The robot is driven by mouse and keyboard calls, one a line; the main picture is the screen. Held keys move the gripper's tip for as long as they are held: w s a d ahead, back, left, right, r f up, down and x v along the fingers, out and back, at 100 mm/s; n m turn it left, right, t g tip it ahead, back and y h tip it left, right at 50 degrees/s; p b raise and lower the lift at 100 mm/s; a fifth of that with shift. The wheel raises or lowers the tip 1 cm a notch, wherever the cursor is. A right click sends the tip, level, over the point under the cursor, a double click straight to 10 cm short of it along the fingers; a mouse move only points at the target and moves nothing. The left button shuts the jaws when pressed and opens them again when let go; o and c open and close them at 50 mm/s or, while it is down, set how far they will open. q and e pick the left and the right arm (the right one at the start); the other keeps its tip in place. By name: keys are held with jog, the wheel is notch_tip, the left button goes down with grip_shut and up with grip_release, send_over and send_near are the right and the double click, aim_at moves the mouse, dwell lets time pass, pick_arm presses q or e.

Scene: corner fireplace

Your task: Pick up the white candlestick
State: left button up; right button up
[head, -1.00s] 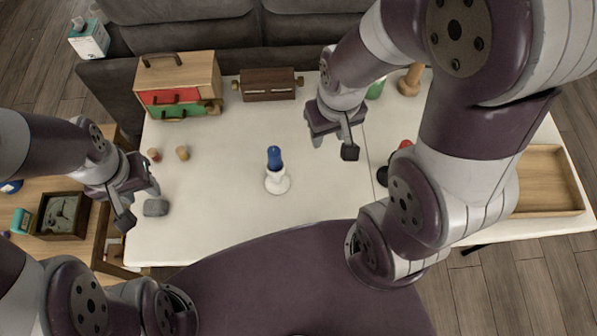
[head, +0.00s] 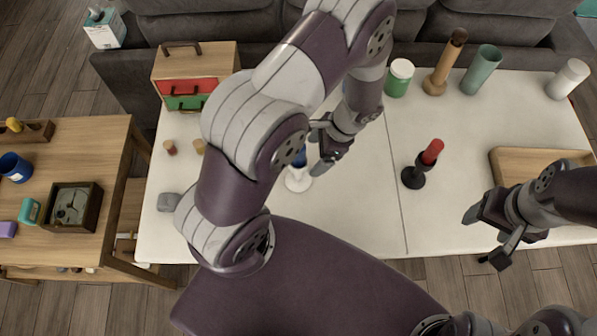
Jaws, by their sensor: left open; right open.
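The white candlestick (head: 298,181) stands upright on the white table, left of the table's middle, with a blue candle in it. The blue candle (head: 299,158) is partly hidden behind my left arm and gripper. My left gripper (head: 318,151) is open, just to the right of the candle and over the candlestick's right side in the picture. I cannot tell whether it touches either. My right gripper (head: 486,238) is open and empty at the table's front right edge, far from the white candlestick.
A black candlestick (head: 413,178) with a red candle stands right of centre. A green-and-white jar (head: 398,79), a wooden candlestick (head: 434,84) and a grey-green cylinder (head: 481,70) stand at the back. A wooden tray (head: 508,174) lies at right. A drawer box (head: 222,61) is back left.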

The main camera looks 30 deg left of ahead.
aim_at(307, 160)
pick_arm(q)
jog(key=x, duration=0.5)
jog(key=shift+s+a+f+p, duration=0.1)
jog(key=shift+a+p, duration=0.1)
jog(key=shift+p, duration=0.1)
jog(key=shift+d, duration=0.1)
jog(key=c, duration=1.5)
